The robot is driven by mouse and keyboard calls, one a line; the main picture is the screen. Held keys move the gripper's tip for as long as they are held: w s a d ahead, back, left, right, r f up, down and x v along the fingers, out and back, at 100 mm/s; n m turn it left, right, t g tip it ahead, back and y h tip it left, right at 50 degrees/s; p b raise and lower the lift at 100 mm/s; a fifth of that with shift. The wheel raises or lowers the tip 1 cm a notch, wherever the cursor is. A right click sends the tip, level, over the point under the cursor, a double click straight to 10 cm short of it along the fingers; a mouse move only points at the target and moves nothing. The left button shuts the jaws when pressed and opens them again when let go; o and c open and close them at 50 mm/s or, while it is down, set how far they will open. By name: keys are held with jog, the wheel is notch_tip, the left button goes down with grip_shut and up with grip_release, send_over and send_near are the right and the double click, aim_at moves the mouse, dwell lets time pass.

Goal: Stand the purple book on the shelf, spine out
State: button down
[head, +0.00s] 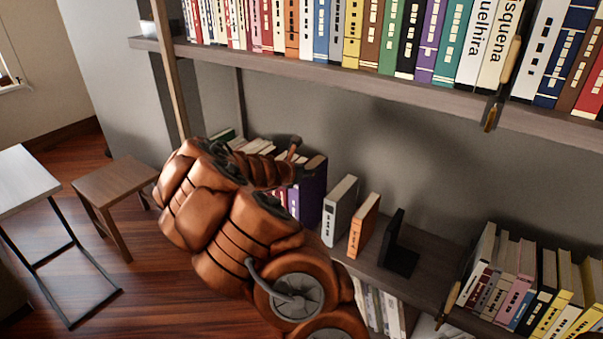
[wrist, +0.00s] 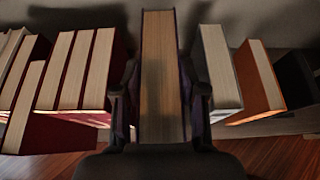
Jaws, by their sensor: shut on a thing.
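The purple book (head: 314,192) is upright in a gap on the lower shelf, between red books on its left and a grey book on its right. Its right cover and part of its spine, with white marks, show in the head view; the spine faces out. In the wrist view its page edges (wrist: 160,75) run between my fingers. My gripper (wrist: 160,103) is shut on it, one finger on each cover. My arm hides much of it in the head view. I cannot tell whether its bottom touches the lower shelf (head: 425,262).
The grey book (head: 340,210) and an orange book (head: 363,225) stand to the right, then a black bookend (head: 400,247). Red books (wrist: 85,70) stand close on the left. A full upper shelf (head: 400,92) overhangs. A wooden stool (head: 115,190) stands on the floor at left.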

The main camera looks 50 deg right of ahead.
aim_at(315, 161)
jog(key=shift+w+d+p, duration=0.15)
jog(key=shift+d+p, duration=0.4)
jog(key=shift+d, duration=2.4)
jog(key=shift+f, duration=0.4)
jog(key=shift+b, duration=0.3)
jog(key=b, duration=0.3)
jog(key=shift+w+d+b, duration=0.1)
jog(key=shift+w+b, duration=0.05)
jog(key=shift+b, duration=0.2)
jog(key=b, duration=0.3)
jog(key=shift+f, duration=0.15)
jog(key=c, duration=0.9)
grip_release()
jog(key=o, duration=0.3)
jog(key=shift+f, duration=0.1)
